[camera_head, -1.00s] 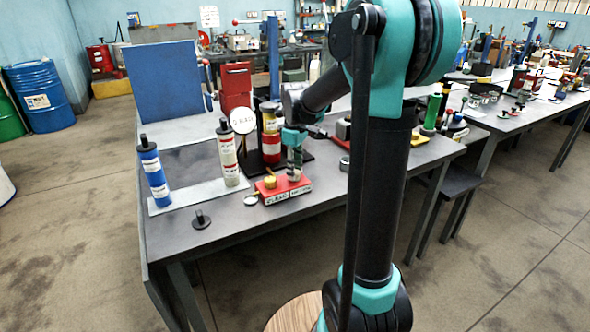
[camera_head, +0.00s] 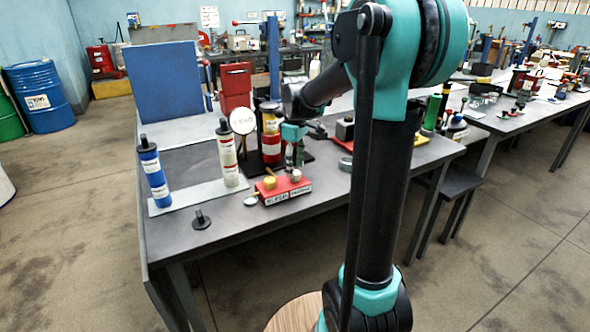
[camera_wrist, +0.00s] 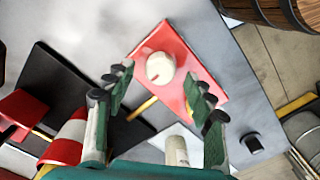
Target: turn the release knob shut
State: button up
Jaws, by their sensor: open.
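The red block (camera_head: 283,193) with white labels on its front sits near the table's front edge. It carries a yellow knob (camera_head: 270,183) on the left and a pale white knob (camera_head: 296,176) on the right; the label words are too small to read surely. In the wrist view, the white knob (camera_wrist: 160,68) stands on the red block (camera_wrist: 178,42), ahead of and between the fingertips. My gripper (camera_head: 293,157) is above the block, apart from the white knob. In the wrist view my gripper (camera_wrist: 164,84) is open with nothing between its fingers.
A white canister (camera_head: 228,155) and a blue canister (camera_head: 154,175) stand left of the block. A small black piece (camera_head: 201,219) lies at front left. A grey-green ring (camera_head: 346,163) lies to the right.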

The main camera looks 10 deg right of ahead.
aim_at(295, 172)
notch_tip(295, 172, up, 10)
jog(key=shift+r, duration=0.15)
dwell(0.4)
